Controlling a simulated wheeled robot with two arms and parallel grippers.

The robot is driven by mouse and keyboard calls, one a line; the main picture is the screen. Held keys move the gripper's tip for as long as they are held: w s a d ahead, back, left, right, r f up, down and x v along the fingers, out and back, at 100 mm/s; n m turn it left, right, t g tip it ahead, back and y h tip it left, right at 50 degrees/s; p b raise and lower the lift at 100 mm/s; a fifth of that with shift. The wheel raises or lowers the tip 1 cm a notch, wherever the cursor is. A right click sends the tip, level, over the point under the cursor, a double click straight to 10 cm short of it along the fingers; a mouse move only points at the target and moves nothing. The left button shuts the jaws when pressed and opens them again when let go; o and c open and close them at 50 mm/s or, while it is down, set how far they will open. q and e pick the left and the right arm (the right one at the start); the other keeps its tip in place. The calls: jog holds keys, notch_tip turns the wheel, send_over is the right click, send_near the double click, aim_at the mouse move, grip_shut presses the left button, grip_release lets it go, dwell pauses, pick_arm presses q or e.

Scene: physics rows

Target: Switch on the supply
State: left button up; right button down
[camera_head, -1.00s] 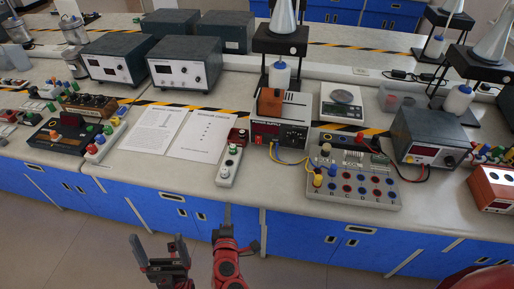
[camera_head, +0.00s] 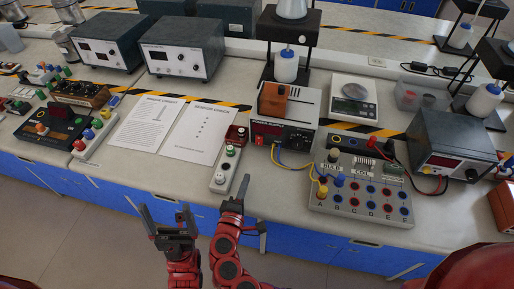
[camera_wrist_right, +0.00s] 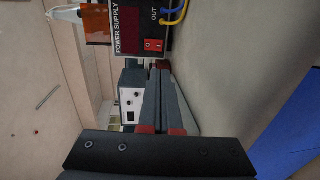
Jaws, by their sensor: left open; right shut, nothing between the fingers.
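The power supply (camera_head: 284,133) stands on the bench, with a white top, a black front and an orange-brown block on top. Its small red rocker switch (camera_head: 259,140) is at the left of the front, and shows larger in the right wrist view (camera_wrist_right: 154,44). Which way the rocker is tipped is too small to tell. My right gripper (camera_head: 243,183) is shut and empty, near the bench's front edge, in front of the supply and apart from it.
A terminal board (camera_head: 362,190) with yellow and blue leads stands right of the supply. A white strip with buttons (camera_head: 225,170) lies to its left, close beyond my right gripper. Printed sheets (camera_head: 198,135) lie further left. A scale (camera_head: 353,98) stands behind.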

jog(key=p, duration=0.4)
send_near(259, 144)
jog(key=x, duration=0.5)
jog(key=shift+x, duration=0.95)
jog(key=shift+f, duration=0.2)
jog(key=f+b, duration=0.1)
jog(key=b, duration=0.1)
jog(key=shift+w+b, duration=0.1)
jog(key=shift+b, duration=0.3)
jog(key=shift+r+p, duration=0.35)
jog(key=shift+r, duration=0.15)
jog(key=shift+a, duration=0.1)
jog(key=b+v, duration=0.1)
jog(key=v, duration=0.4)
jog(key=b+v, duration=0.1)
jog(key=v, duration=0.5)
jog(key=b+v, duration=0.1)
jog(key=v, duration=0.4)
jog(key=shift+f, duration=0.35)
jog(key=shift+s+a+r+b, duration=0.15)
jog(key=shift+s+b, duration=0.15)
jog(key=shift+s, duration=0.45)
